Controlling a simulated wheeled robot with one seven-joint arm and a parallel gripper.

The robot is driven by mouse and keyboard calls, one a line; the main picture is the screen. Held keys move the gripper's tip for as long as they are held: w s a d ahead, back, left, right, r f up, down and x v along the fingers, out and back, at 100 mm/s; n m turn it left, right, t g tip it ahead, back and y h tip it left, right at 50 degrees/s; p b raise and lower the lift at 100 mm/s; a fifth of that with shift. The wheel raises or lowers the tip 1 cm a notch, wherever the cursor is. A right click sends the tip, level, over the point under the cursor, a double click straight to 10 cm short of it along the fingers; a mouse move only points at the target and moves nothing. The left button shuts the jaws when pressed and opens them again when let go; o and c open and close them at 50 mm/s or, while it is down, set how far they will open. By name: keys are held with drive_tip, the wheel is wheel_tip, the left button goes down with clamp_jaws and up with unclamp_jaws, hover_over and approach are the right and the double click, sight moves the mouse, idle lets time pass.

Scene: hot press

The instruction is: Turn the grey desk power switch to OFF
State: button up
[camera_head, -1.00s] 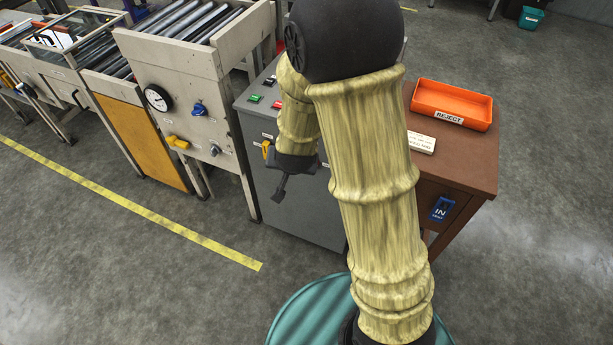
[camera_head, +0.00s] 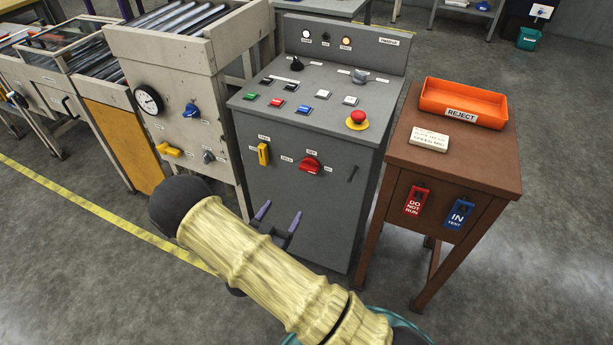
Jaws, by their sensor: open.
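The grey desk (camera_head: 285,215) stands in the middle of the head view. Its front face carries a red rotary knob (camera_head: 310,164) with small labels around it, a yellow lever (camera_head: 263,154) to the left, and a small dark slot-like part to the right. The labels are too small to read surely, so I cannot tell which control is the power switch or its setting. My gripper (camera_head: 278,218) is low in front of the desk, below the red knob in the picture. Its two fingers are apart, with nothing seen between them. My arm hides the desk's lower left.
The desk top has coloured buttons, a black knob (camera_head: 296,63), a grey knob (camera_head: 360,76) and a red mushroom button (camera_head: 356,119). At right stands a brown cabinet (camera_head: 470,160) with an orange reject tray (camera_head: 462,97) and hanging tags. At left is a conveyor machine (camera_head: 178,90).

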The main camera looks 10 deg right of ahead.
sight(307, 171)
drive_tip(key=shift+w+d, duration=0.1)
drive_tip(key=shift+w, duration=0.05)
drive_tip(key=x, duration=1.7)
drive_tip(key=c, duration=1)
drive_tip(key=shift+o, duration=0.2)
